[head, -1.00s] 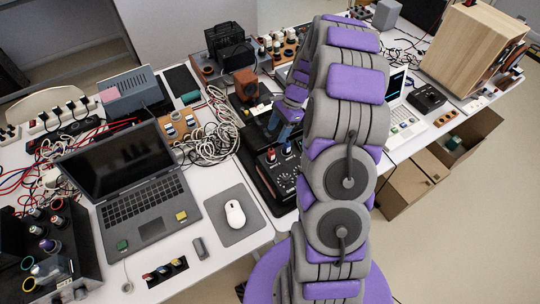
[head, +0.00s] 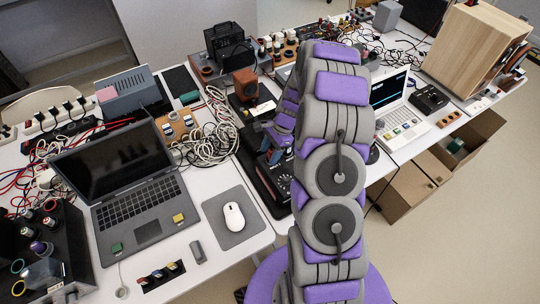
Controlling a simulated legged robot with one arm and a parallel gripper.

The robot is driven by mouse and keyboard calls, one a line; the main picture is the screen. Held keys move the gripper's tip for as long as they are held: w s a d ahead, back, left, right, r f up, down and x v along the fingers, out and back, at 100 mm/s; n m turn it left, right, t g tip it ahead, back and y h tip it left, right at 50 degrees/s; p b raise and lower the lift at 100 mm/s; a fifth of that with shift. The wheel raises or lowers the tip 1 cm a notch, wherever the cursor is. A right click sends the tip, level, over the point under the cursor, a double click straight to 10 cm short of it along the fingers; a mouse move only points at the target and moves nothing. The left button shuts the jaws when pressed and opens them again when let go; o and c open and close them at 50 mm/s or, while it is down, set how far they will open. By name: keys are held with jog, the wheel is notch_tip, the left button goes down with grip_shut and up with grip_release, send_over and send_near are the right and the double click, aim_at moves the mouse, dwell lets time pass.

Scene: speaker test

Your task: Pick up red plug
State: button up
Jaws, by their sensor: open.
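A black control box (head: 277,200) with small knobs lies on the white table, just left of my arm. The red plug stood upright on its upper part beside a blue plug. My gripper (head: 270,146) is now over that spot, pointing down and left, and is open. The plug is mostly hidden by my gripper, so I cannot tell whether the fingers are around it or touch it.
A grey laptop (head: 132,185) and a mouse (head: 233,216) on its pad (head: 239,234) lie to the left. Tangled pale cables (head: 208,143) run left of the box. A small brown speaker (head: 245,83) stands behind. A white laptop (head: 402,115) is to the right.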

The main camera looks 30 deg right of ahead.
jog(key=shift+d, duration=0.45)
jog(key=c, duration=0.3)
jog(key=shift+a, duration=0.3)
jog(key=c, duration=0.6)
grip_shut()
jog(key=shift+d, duration=0.1)
